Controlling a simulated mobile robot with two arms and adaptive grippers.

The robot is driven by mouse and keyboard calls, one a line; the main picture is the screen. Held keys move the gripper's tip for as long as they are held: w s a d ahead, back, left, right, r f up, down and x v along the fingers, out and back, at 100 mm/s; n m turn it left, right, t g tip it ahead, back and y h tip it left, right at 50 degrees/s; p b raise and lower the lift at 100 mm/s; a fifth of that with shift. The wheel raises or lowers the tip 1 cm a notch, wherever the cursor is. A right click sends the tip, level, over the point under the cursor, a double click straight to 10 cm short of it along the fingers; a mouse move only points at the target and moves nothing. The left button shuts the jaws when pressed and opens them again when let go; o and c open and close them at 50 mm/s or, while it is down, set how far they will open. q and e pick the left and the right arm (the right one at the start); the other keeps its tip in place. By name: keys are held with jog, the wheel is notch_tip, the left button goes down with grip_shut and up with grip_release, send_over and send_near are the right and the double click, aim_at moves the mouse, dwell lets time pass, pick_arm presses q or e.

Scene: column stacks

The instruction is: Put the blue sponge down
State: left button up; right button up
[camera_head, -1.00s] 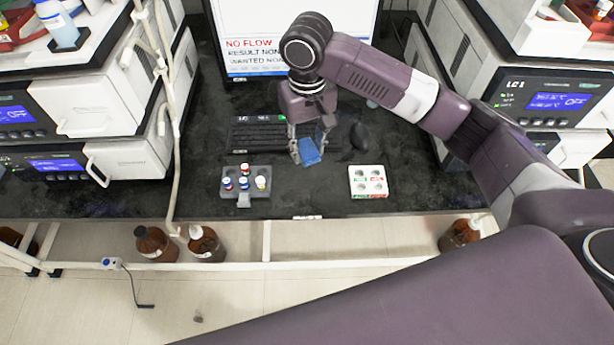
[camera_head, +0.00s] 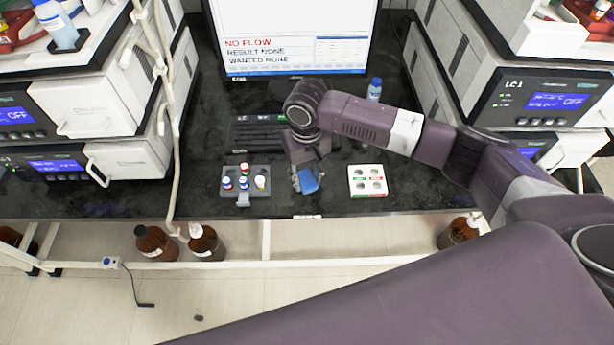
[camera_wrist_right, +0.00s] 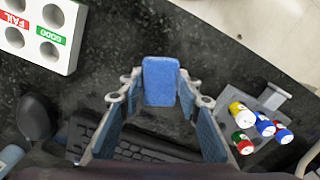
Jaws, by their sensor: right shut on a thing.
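The blue sponge (camera_head: 309,181) is between the fingers of my right gripper (camera_head: 308,182) in the head view, over the black bench between the vial rack and the white block. In the right wrist view the sponge (camera_wrist_right: 161,82) stands out between the fingertips of my right gripper (camera_wrist_right: 160,90), which are shut on it. Dark bench surface shows beyond it. I cannot tell whether the sponge touches the bench. My left gripper is not in view.
A grey rack (camera_head: 230,190) with several capped vials stands left of the gripper. A white block with holes (camera_head: 367,192) stands to its right. The keyboard (camera_head: 255,133) and monitor (camera_head: 300,45) are behind. A blue-capped bottle (camera_head: 374,90) stands at the back right. The bench's front edge is close.

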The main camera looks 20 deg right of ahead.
aim_at(307, 180)
jog(key=o, duration=1)
notch_tip(307, 180, up, 12)
jog(key=shift+r+b, duration=0.1)
jog(key=shift+b, duration=0.35)
